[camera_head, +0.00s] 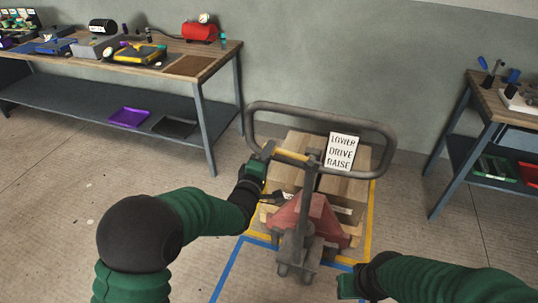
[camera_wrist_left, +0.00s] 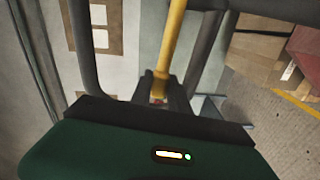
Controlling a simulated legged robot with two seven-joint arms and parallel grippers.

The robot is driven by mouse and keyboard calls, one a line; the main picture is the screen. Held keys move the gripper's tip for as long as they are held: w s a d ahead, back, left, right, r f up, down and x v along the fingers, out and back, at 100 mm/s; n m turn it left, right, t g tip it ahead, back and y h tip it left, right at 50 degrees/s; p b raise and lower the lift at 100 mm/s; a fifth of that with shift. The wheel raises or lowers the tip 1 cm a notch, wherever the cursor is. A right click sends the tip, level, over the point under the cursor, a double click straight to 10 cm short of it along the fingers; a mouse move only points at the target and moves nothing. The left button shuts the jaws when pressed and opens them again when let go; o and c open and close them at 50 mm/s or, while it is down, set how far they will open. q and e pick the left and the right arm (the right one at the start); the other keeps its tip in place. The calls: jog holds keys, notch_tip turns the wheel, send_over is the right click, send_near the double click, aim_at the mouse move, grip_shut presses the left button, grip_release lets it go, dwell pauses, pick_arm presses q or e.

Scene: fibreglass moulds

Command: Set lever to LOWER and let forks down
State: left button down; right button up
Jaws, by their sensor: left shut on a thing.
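A hand pallet truck with a red body (camera_head: 312,212) stands in front of me, with a grey loop handle (camera_head: 320,111) at its top. A yellow lever (camera_head: 292,155) sits inside the loop. A white sign (camera_head: 341,151) reads LOWER, DRIVE, RAISE from top to bottom. My left gripper (camera_head: 267,152) is at the lever's left end. In the left wrist view its fingers (camera_wrist_left: 160,88) are shut on the yellow lever (camera_wrist_left: 177,38). The forks are hidden under the load. My right gripper (camera_head: 346,285) is at the lower right, away from the truck; its jaw opening is unclear.
Cardboard boxes (camera_head: 346,192) sit behind the truck, within yellow floor tape (camera_head: 371,215). Blue tape (camera_head: 228,268) marks the floor in front. A workbench (camera_head: 222,55) with tools stands at the left, another (camera_head: 491,98) at the right. Floor between the benches and truck is clear.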

pick_arm(q)
notch_tip(320, 180, up, 2)
jog(key=shift+d+r+m, duration=0.1)
jog(key=shift+m, duration=0.9)
jog(key=shift+s+d+r+m, duration=0.1)
jog(key=shift+d+r+m, duration=0.15)
jog(key=shift+r+m, duration=0.35)
jog(key=shift+s+d+r+m, duration=0.1)
jog(key=shift+d+r+m, duration=0.1)
jog(key=shift+r+m, duration=0.4)
jog(key=c, duration=1.2)
grip_release()
jog(key=shift+c, duration=0.2)
jog(key=v, duration=1.6)
jog(key=shift+s+b, duration=0.4)
jog(key=shift+a, duration=0.15)
